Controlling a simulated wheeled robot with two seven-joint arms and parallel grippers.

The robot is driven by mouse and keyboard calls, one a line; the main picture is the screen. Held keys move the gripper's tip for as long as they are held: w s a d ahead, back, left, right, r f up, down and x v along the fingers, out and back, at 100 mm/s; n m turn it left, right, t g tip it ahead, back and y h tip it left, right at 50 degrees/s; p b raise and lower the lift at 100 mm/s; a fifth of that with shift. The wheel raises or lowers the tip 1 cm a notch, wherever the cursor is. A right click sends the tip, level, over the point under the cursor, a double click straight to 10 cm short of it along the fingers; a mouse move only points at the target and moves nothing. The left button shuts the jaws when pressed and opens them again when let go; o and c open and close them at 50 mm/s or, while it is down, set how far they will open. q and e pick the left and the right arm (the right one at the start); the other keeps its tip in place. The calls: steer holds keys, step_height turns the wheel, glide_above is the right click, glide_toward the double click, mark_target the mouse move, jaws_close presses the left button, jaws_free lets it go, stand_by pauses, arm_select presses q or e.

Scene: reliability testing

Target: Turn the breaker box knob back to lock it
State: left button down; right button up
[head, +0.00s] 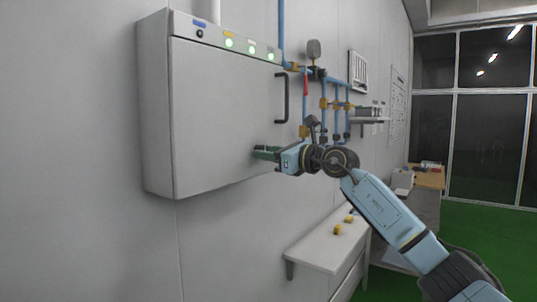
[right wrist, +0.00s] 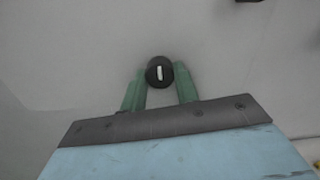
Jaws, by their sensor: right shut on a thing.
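The breaker box (head: 225,110) is a large light grey cabinet on the wall at the left of the head view, with its door closed. Its knob (right wrist: 159,72) is round and black with a white upright mark, and shows in the right wrist view. My right gripper (right wrist: 160,86) has its green fingers on either side of the knob, shut on it. In the head view my right gripper (head: 266,153) is at the lower right of the door and hides the knob. My left gripper is in neither view.
A black door handle (head: 282,98) is above my right gripper. Blue pipes with valves and gauges (head: 322,90) run on the wall to the right. A white bench (head: 325,243) with small yellow items stands below. Green floor (head: 475,250) is open at the right.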

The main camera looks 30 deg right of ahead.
stand_by(0.3)
steer(key=o, duration=1)
steer(key=b+v, duration=0.5)
steer(key=v, duration=0.8)
steer(key=shift+s+d, duration=0.1)
steer(key=shift+s, duration=0.1)
